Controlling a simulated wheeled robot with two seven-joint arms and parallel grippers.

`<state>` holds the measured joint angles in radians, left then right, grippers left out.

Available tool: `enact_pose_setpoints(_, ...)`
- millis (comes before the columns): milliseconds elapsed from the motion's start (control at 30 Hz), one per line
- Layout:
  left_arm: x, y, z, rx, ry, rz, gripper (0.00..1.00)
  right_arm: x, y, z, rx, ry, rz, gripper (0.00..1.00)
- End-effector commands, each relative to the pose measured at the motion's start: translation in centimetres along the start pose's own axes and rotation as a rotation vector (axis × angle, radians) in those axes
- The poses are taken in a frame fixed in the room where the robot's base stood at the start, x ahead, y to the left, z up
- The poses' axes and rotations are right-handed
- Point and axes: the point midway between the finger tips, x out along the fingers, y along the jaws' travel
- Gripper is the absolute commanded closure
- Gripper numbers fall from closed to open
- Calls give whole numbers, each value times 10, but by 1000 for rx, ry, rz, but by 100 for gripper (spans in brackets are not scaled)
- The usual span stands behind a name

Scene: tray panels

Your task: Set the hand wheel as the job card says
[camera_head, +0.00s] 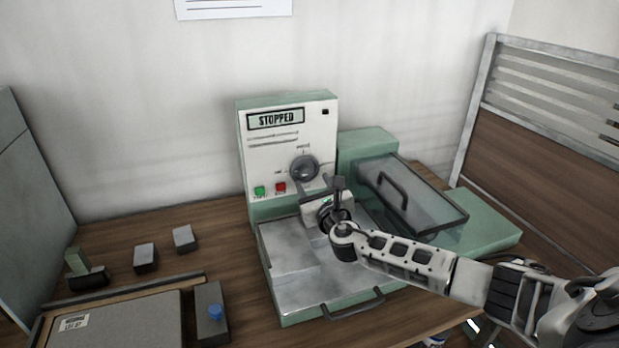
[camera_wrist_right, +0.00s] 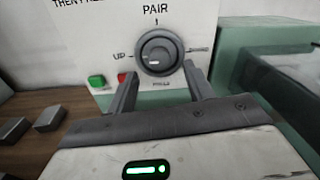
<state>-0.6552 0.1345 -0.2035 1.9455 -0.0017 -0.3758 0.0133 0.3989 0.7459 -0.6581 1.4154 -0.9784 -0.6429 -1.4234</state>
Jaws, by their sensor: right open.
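A green and white machine (camera_head: 245,190) stands against the wall with a display (camera_head: 275,119) reading STOPPED. A round grey dial (camera_head: 304,168) is on its front face. In the right wrist view this dial (camera_wrist_right: 157,52) has a pale mark low on its face; PAIR is printed above it and UP to its left. No other part is clearly a hand wheel. My right gripper (camera_head: 326,192) is open and empty, in front of and below the dial, its fingers (camera_wrist_right: 160,76) apart from it. A white sheet (camera_head: 232,8) on the wall is cut off and unreadable; I cannot tell whether it is the job card.
Green (camera_head: 259,191) and red (camera_head: 281,187) buttons sit left of the dial. A clear cover with a dark handle (camera_head: 391,189) is at right. A metal tray (camera_head: 300,298) lies below. Small grey blocks (camera_head: 145,258), a flat panel (camera_head: 130,325) and a blue knob (camera_head: 215,311) are at left.

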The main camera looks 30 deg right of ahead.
Motion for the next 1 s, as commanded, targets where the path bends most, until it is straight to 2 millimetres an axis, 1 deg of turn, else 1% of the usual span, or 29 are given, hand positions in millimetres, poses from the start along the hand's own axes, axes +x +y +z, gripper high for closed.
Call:
enact_pose_setpoints(33,1,0,0,0,2,-1,64,10,0,1,2,-1,-3,48)
enact_pose_setpoints(100,0,-1,-3,0,4,-1,64,20,0,1,2,0,-2,48)
enact_pose_setpoints(233,0,-2,-6,1,8,-4,64,32,0,0,0,0,-1,48)
enact_pose_setpoints(400,0,-4,-6,1,8,-9,64,38,1,0,2,1,1,48)
enact_pose_setpoints(667,1,-5,-4,1,5,-10,64,39,0,0,1,1,1,48)
enact_pose_setpoints(700,1,-5,-4,1,5,-10,64,39,0,0,1,1,1,59)
enact_pose_setpoints(767,1,-5,-4,1,5,-10,64,39,0,0,1,1,1,76)
enact_pose_setpoints(800,1,-5,-4,1,5,-10,64,39,0,0,1,1,1,87)
enact_pose_setpoints(833,1,-5,-4,1,5,-10,64,39,0,0,1,1,1,93)
enact_pose_setpoints(1000,1,-4,-3,1,4,-9,64,39,0,-1,4,1,1,93)
